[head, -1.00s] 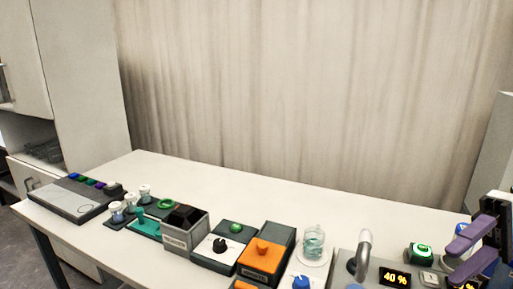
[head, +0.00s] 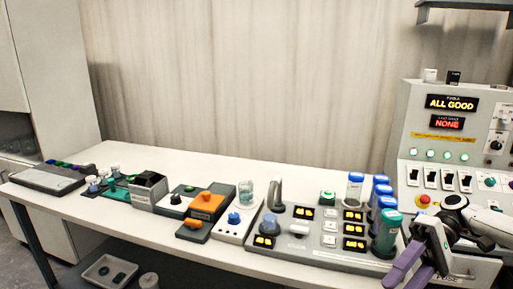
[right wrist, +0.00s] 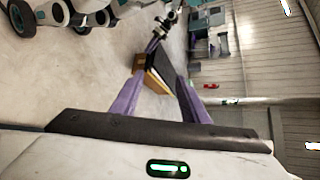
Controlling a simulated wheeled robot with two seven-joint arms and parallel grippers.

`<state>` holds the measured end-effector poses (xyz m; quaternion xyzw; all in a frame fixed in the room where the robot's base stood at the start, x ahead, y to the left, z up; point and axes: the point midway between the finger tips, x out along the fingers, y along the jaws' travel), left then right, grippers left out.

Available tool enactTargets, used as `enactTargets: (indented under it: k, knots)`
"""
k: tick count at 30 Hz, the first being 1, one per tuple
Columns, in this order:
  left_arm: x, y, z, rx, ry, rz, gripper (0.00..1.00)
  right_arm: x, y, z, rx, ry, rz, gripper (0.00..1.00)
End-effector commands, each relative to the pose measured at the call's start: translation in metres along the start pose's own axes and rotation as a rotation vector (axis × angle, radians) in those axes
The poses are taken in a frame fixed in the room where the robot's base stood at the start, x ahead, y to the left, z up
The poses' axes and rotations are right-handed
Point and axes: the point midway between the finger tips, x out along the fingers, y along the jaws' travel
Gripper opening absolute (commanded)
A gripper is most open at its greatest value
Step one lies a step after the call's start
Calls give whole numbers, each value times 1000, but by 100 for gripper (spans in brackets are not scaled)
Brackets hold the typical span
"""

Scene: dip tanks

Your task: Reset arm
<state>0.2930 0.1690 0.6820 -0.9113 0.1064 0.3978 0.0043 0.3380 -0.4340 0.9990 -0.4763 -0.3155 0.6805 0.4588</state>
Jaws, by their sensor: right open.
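My right gripper (head: 407,272) has purple fingers and is at the lower right of the head view, in front of the table's right end. Its fingers point down and left, and nothing shows between them. In the right wrist view my right gripper (right wrist: 162,72) is open and empty, with its fingers well apart over distant floor.
A grey console (head: 320,255) with orange displays stands near it on the white table (head: 290,172). Blue-capped jars and a green-labelled jar (head: 386,233) are close beside my right gripper. A control panel (head: 437,140) reads "ALL GOOD" behind. The table's back strip is clear.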

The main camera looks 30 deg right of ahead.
Motion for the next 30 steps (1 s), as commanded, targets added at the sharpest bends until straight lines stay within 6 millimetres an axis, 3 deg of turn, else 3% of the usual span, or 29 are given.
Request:
enactTargets:
  k: [3,8,15,18,23,27,30]
  knots:
    - [4,-2,-13,4,25,-2,29,32,33,-11,30,-16,68,41]
    - [3,-2,-12,3,22,-2,29,90,93,-25,52,-31,195,41]
    - [2,-1,-9,2,17,-1,29,223,213,-39,-55,8,472,41]
    - [1,0,-6,2,12,0,29,275,246,-45,-162,75,569,41]
    - [1,0,-4,1,8,0,29,341,266,-56,-358,248,678,41]
    - [1,0,-4,1,8,0,29,374,251,-66,-527,451,750,41]
    - [1,0,-4,1,8,0,29,380,230,-70,-632,599,801,41]
